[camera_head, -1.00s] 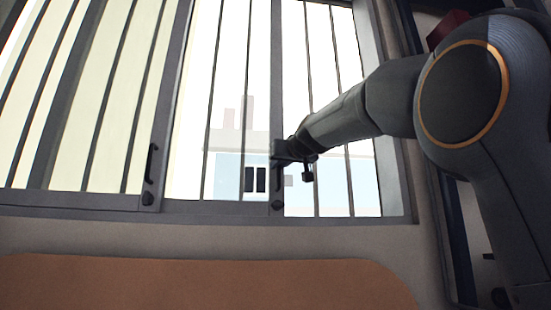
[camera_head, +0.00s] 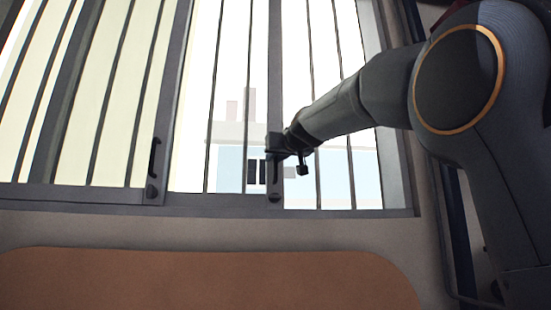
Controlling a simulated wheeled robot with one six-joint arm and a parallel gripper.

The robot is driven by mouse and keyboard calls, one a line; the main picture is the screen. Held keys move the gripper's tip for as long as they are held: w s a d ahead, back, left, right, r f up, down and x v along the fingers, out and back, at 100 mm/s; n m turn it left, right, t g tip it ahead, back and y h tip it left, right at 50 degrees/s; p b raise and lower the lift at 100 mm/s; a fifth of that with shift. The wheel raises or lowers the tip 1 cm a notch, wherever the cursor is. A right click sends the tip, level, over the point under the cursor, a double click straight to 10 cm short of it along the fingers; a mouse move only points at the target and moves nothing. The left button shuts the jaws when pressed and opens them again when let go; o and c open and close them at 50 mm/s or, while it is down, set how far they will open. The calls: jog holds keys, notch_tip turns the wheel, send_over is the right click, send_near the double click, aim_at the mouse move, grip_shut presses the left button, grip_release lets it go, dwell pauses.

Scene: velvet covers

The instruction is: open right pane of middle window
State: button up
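The middle window's right pane (camera_head: 232,110) has a grey upright frame bar (camera_head: 275,60) on its right side. A dark knob (camera_head: 275,196) sits low on this bar. My gripper (camera_head: 287,152) is in front of the bar at handle height, reaching in from the right. One dark part of it overlaps the bar and another hangs just right of it. The pane's handle is mostly hidden or merges with the gripper, so I cannot tell whether the fingers are closed on it. Right of the bar, the view outside looks clearer, like an uncovered gap.
Another pane's dark handle (camera_head: 154,158) and knob (camera_head: 151,190) are to the left. Vertical bars cross the whole window. The lower window frame (camera_head: 340,213) runs above a bare wall strip. A brown padded surface (camera_head: 200,282) lies below. My arm fills the right side.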

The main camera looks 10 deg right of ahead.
jog(key=s+d+b, duration=0.1)
jog(key=s+b, duration=0.2)
jog(key=s, duration=0.4)
jog(key=shift+s, duration=0.3)
jog(key=shift+d, duration=0.1)
